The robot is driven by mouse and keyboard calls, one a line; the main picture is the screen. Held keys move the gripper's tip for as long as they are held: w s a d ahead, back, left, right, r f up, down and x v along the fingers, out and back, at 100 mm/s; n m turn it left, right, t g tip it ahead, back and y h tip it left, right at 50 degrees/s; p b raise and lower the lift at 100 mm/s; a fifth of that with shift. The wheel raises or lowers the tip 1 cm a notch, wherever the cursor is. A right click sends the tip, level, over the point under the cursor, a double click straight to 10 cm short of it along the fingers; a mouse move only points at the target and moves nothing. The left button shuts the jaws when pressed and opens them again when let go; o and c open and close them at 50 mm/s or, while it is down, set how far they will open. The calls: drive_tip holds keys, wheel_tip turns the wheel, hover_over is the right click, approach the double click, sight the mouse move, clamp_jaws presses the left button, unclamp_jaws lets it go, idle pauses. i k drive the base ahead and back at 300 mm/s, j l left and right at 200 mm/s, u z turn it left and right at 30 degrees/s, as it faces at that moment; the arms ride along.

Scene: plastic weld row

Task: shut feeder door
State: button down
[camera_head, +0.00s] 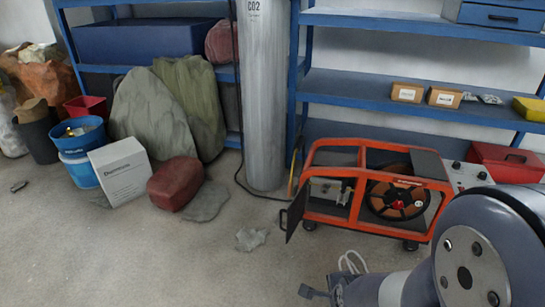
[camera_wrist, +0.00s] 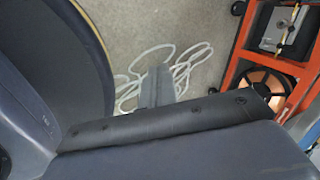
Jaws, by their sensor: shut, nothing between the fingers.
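The feeder is an orange-framed machine (camera_head: 375,146) standing on the floor in the head view. A wire spool (camera_head: 397,200) sits inside it. Its small dark door (camera_head: 295,213) stands open at the left front corner, swung out from the frame. In the wrist view part of the orange frame (camera_wrist: 245,40) and the spool (camera_wrist: 263,85) show at the right, but I cannot make out the door there. My gripper (camera_head: 314,292) is low at the bottom of the head view, in front of the feeder and apart from the door. It is shut and empty.
A loop of pale cable (camera_head: 350,262) lies on the floor near my gripper. A grey gas cylinder (camera_head: 264,100) stands behind the feeder's left side. A rag (camera_head: 251,239) lies left of the door. The floor at the left front is mostly clear.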

sight(295, 211)
drive_tip(key=i+l+u, duration=0.3)
drive_tip(key=i, duration=0.2)
drive_tip(key=i+l+u, duration=0.15)
drive_tip(key=i+u, duration=0.2)
drive_tip(key=i, duration=0.1)
